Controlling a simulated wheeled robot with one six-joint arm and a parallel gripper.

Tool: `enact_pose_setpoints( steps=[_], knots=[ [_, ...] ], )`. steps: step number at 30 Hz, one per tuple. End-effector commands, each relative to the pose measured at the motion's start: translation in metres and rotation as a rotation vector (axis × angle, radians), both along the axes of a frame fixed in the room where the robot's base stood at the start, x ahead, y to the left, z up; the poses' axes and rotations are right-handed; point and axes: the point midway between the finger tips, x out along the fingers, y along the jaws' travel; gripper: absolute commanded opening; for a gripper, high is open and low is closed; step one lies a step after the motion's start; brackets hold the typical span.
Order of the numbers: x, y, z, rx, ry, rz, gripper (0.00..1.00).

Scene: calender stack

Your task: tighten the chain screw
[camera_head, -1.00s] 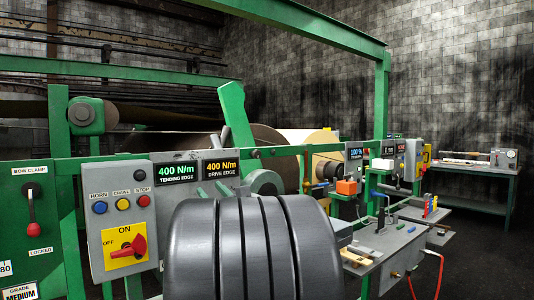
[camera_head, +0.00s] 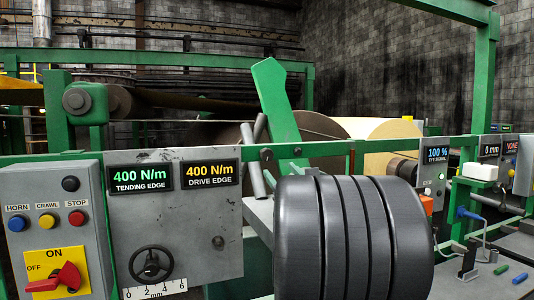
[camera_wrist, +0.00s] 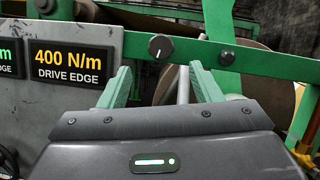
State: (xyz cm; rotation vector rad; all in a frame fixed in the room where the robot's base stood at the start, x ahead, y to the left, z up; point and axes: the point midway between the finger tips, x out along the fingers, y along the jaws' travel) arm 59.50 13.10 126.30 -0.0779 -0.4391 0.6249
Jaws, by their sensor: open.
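No part in view is labelled as the chain screw, and I cannot tell which one it is. A dark round knob with a white mark (camera_wrist: 160,47) sits on the green rail in the wrist view, ahead of and between my fingers; it also shows in the head view (camera_head: 266,155). My gripper (camera_wrist: 162,78) is open, its two green fingers apart with nothing between them. A black handwheel (camera_head: 150,264) above a mm scale (camera_head: 156,290) is on the grey tension panel (camera_head: 200,225), left of my arm in the head view.
The tension display (camera_head: 211,173) reads 400 N/m for the drive edge. A switch box (camera_head: 55,235) with HORN, CRAWL and STOP buttons stands at left. The green rail (camera_head: 340,147) runs across in front of the rolls. A bench with small parts (camera_head: 500,270) is at right.

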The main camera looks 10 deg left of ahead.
Motion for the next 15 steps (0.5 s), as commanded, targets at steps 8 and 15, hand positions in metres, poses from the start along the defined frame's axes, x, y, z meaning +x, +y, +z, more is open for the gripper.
enact_pose_setpoints(
  steps=[8, 15],
  knots=[
    [0.044, 0.036, 0.026, 0.0, 0.0, 0.002, 0.58],
    [0.069, 0.056, 0.037, 0.001, 0.001, 0.0, 0.58]
  ],
)
